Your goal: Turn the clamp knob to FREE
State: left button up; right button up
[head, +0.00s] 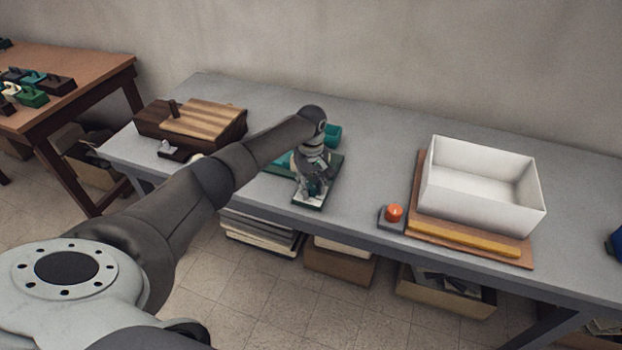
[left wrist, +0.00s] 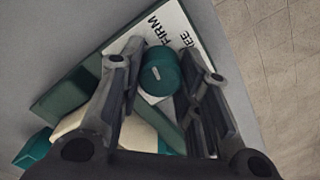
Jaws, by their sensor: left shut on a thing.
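The clamp knob (left wrist: 160,72) is a round teal knob with a small pale mark on top. It sits on a white label plate (left wrist: 186,32) that reads "FIRM", with "EE" showing beside it. My left gripper (left wrist: 158,82) points down with its two fingers on either side of the knob, shut on it. In the head view my left gripper (head: 313,188) is over the front end of the green clamp base (head: 333,168) and hides the knob. Which word the mark points to I cannot tell. My right gripper is out of view.
A striped wooden block (head: 205,122) lies at the table's left. The grey tabletop (head: 385,150) is clear between the clamp and box.

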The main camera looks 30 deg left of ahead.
pick_arm(q)
jog(key=shift+r+m+p, duration=0.15)
jog(key=shift+m+p, duration=0.35)
jog(key=shift+m, duration=0.5)
jog(key=m+p, duration=0.1)
jog(key=m, duration=0.3)
jog(key=shift+m, duration=0.3)
jog(key=m, duration=0.4)
jog(key=shift+d+p, duration=0.1)
jog(key=shift+p, duration=0.2)
jog(key=shift+m, duration=2.5)
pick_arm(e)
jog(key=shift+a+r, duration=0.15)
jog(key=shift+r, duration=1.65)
pick_arm(q)
jog(key=o, duration=1)
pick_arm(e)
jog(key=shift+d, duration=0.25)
